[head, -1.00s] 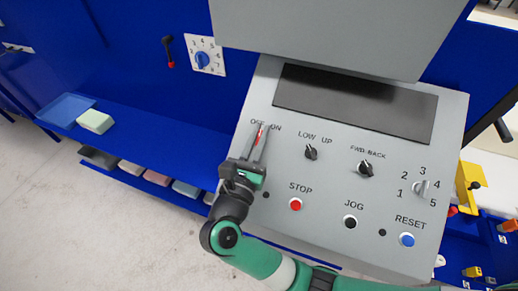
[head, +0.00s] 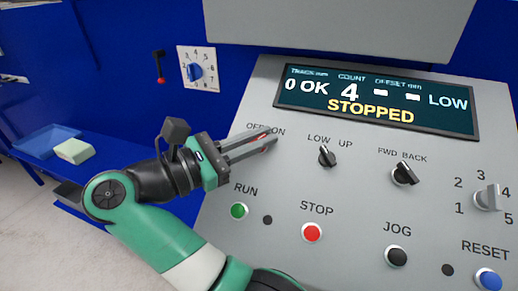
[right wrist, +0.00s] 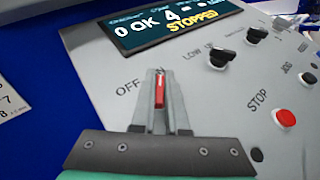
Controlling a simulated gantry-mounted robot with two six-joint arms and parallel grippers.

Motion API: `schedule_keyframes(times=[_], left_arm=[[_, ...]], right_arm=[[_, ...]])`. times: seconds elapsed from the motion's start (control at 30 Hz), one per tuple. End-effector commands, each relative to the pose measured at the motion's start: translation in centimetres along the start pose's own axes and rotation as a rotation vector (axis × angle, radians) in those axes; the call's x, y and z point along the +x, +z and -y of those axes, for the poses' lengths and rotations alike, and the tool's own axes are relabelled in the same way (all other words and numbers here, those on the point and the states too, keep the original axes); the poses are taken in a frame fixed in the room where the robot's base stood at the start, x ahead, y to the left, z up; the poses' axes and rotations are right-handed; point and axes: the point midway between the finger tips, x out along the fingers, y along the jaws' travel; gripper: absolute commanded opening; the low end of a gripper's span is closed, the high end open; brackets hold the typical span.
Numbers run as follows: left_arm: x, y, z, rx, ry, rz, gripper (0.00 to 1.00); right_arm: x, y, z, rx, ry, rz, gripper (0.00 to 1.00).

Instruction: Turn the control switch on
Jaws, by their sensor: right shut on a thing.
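The control switch (right wrist: 159,92) has a red handle and sits at the upper left of the grey panel, by the OFF and ON labels. In the right wrist view its handle stands between my two fingers, with OFF to its left and the ON label mostly hidden behind the fingertips. My right gripper (head: 268,137) comes in from the left in the head view and is shut on the switch handle. The panel display (head: 375,98) is lit and reads STOPPED, 0 OK, 4 and LOW. My left gripper is not in view.
The panel also carries the LOW/UP knob (head: 327,156), FWD/BACK knob (head: 404,173), numbered selector (head: 488,198), green RUN button (head: 239,211), red STOP button (head: 312,232), black JOG button (head: 397,256) and blue RESET button (head: 490,279). A wall dial (head: 196,72) is at left.

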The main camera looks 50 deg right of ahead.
Motion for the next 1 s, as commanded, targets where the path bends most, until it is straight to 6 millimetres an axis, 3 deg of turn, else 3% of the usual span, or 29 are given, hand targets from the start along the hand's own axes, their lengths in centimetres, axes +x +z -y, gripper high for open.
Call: schedule_keyframes(times=[0.03,0.6,0.63,0.77,1.0], left_arm=[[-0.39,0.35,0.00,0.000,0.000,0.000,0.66],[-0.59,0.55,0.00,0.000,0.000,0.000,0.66],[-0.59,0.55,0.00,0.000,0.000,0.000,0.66],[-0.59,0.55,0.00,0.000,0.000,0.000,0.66],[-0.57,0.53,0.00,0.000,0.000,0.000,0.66]], right_arm=[[0.04,-0.75,0.11,-0.007,-0.009,-0.007,0.00],[0.03,-0.70,0.09,0.000,-0.032,-0.006,0.00],[0.03,-0.70,0.09,0.000,-0.032,-0.006,0.16],[0.02,-0.72,0.11,-0.001,-0.032,-0.006,0.39],[0.00,-0.52,0.06,0.003,-0.031,-0.006,0.42]])
